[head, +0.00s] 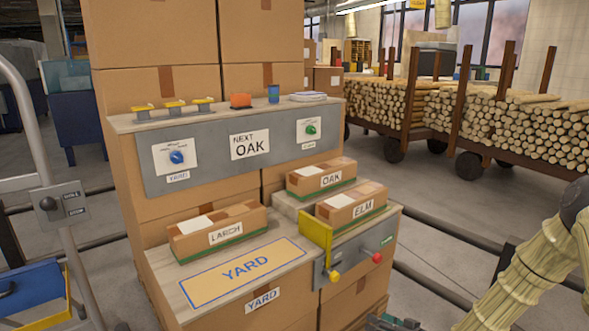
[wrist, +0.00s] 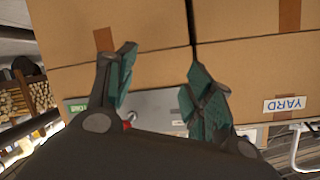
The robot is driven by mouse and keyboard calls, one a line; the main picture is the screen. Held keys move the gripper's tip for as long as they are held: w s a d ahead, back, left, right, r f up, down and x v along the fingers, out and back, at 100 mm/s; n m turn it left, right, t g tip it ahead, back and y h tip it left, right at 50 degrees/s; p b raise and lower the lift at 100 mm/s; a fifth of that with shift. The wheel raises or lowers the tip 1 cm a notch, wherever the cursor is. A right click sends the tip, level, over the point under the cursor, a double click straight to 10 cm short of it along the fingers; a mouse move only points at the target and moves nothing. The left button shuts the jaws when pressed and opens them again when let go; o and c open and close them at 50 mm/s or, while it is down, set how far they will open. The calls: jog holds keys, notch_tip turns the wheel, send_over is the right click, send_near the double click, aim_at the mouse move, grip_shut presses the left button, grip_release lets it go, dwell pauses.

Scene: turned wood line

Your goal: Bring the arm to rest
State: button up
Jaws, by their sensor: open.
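My gripper (wrist: 162,78) is open and empty in the wrist view, its two teal-padded fingers spread apart. Cardboard boxes fill the view beyond them, with a strip of grey panel low between the fingers. In the head view only a small dark teal part of my gripper (head: 393,323) shows at the bottom edge, below and in front of the bench. My arm (head: 535,272), in a pale yellow cover, slants down from the right edge. Whether the fingers touch anything cannot be told.
The bench bears a yellow YARD pad (head: 243,273) and boxes marked LARCH (head: 215,233), OAK (head: 322,177) and ELM (head: 351,206). A panel reads NEXT OAK (head: 250,145). A yellow-edged bracket with red and yellow knobs (head: 376,257) faces my arm. Log carts (head: 540,135) stand behind right.

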jog(key=s+a+f+m+g+h, duration=0.1)
jog(key=s+a+f+g+h, duration=0.15)
jog(key=s+f, duration=0.6)
jog(key=s+a+f+m+g+h, duration=0.1)
jog(key=s+a+f+g, duration=0.3)
jog(key=s, duration=0.7)
jog(key=s+d+f+g+h, duration=0.1)
jog(key=s+f+g+h, duration=0.15)
jog(key=s, duration=0.95)
jog(key=s+d+f+g+h, duration=0.1)
jog(key=s+g+h, duration=0.15)
jog(key=s, duration=1.05)
notch_tip(320, 180, up, 33)
jog(key=p, duration=3.2)
jog(key=shift+d, duration=0.15)
